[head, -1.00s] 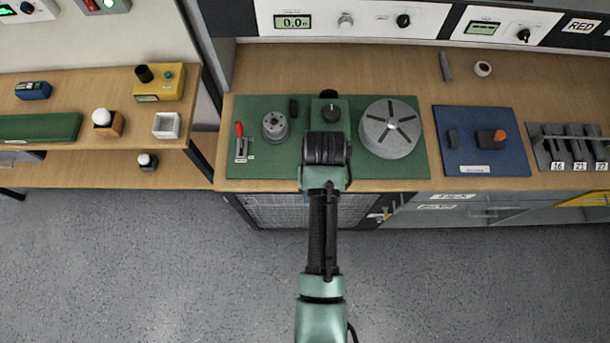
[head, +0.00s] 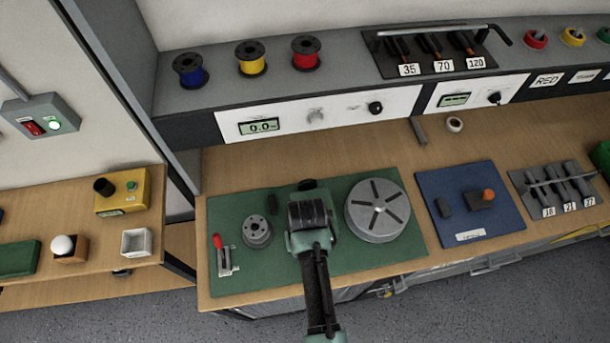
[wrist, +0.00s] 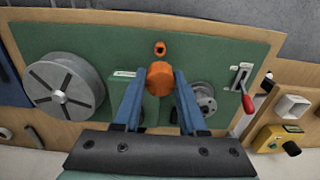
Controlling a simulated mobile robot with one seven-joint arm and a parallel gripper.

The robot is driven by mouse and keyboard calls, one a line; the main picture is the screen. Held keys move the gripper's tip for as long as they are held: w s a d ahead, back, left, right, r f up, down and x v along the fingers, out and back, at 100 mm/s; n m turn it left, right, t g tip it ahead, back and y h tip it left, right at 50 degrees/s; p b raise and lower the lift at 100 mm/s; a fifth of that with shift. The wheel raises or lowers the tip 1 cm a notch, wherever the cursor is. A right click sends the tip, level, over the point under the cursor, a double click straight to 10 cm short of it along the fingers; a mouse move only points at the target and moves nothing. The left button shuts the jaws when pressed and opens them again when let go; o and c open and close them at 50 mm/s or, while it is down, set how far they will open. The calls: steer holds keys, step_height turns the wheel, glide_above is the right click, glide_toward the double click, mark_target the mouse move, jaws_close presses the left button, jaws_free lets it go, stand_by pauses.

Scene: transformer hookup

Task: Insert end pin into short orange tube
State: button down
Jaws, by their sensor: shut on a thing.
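In the wrist view, my gripper (wrist: 159,88) has its two blue fingers shut on an orange piece (wrist: 160,76), which looks like the end pin. Its far end is hidden by its own head. A small orange ring with a dark hole, apparently the short orange tube (wrist: 160,48), is on the green mat (wrist: 100,46) just beyond the held piece. The two look apart in the picture; the height between them is unclear. In the head view my gripper is over the mat, and my own wrist hides the held piece and the tube.
A grey slotted disc (head: 376,210) is to the right of my arm on the mat. A small grey flanged part (head: 257,231) and a red-handled lever (head: 218,243) are to the left. A blue mat (head: 500,200) lies farther right.

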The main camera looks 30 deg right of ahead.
steer(key=shift+p, duration=0.35)
steer(key=shift+w+f+b, duration=0.1)
steer(key=shift+f+b, duration=2.3)
steer(key=shift+f, duration=0.65)
steer(key=shift+f+b, duration=1.4)
steer(key=shift+f, duration=0.7)
steer(key=shift+c, duration=1.9)
jaws_free()
step_height(320, 180, up, 5)
steer(key=p, duration=0.5)
steer(key=shift+r, duration=0.1)
